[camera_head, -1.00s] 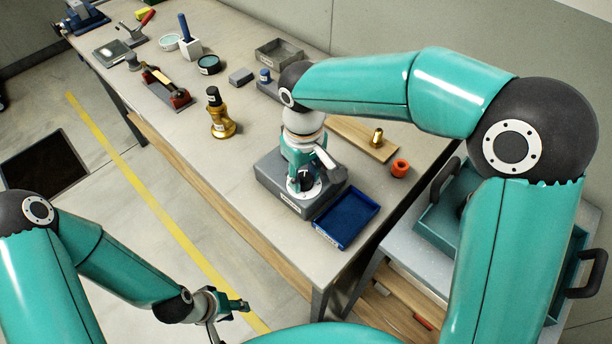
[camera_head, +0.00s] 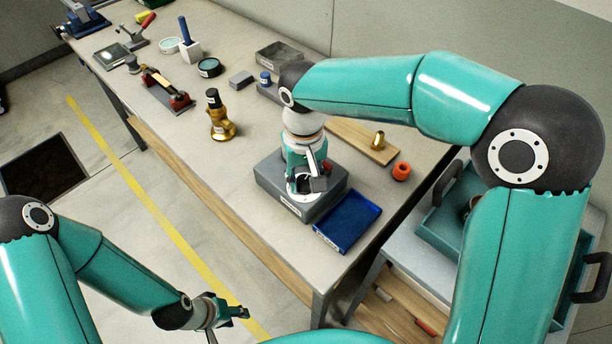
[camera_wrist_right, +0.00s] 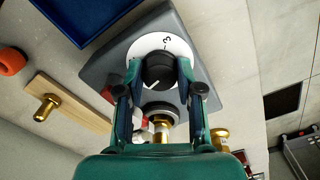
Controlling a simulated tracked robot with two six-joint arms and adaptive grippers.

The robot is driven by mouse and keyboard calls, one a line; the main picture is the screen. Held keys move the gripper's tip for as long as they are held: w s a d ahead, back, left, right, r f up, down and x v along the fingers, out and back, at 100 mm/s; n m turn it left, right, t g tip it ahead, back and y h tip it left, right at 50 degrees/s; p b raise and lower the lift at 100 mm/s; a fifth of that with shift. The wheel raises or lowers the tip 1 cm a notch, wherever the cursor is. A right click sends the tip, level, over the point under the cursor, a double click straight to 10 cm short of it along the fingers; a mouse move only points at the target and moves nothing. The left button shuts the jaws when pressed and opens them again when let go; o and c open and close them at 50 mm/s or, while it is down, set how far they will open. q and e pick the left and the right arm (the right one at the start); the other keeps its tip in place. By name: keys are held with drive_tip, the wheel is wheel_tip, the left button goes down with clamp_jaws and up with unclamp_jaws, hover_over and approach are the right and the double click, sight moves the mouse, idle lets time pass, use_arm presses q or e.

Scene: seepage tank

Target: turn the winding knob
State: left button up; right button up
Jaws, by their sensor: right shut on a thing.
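The winding knob (camera_wrist_right: 160,71) is black with a white pointer line and sits on a white dial on top of a grey box (camera_head: 268,181). In the right wrist view, the fingers of my right gripper (camera_wrist_right: 160,75) are on both sides of the knob and shut on it. The pointer line slants to the lower left, and a "3" shows on the dial above the knob. In the head view my right gripper (camera_head: 304,180) is above the box and hides most of the knob. My left gripper (camera_head: 240,312) hangs over the floor, away from the bench; its jaws are too small to judge.
A blue tray (camera_head: 350,222) lies right beside the box. A wooden board (camera_head: 350,137) with a brass piece (camera_head: 378,140) and an orange ring (camera_head: 401,171) lie behind it. A brass fitting (camera_head: 221,125) stands to the left. Bare bench lies between the fitting and the box.

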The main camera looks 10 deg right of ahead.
sight(305, 179)
drive_tip(key=shift+w+r, duration=0.2)
drive_tip(key=shift+w, duration=0.05)
drive_tip(key=o, duration=1.1)
drive_tip(key=shift+o, duration=0.3)
drive_tip(key=shift+f, duration=0.1)
drive_tip(key=shift+s, duration=0.1)
wheel_tip(305, 179, up, 12)
drive_tip(key=shift+f, duration=0.15)
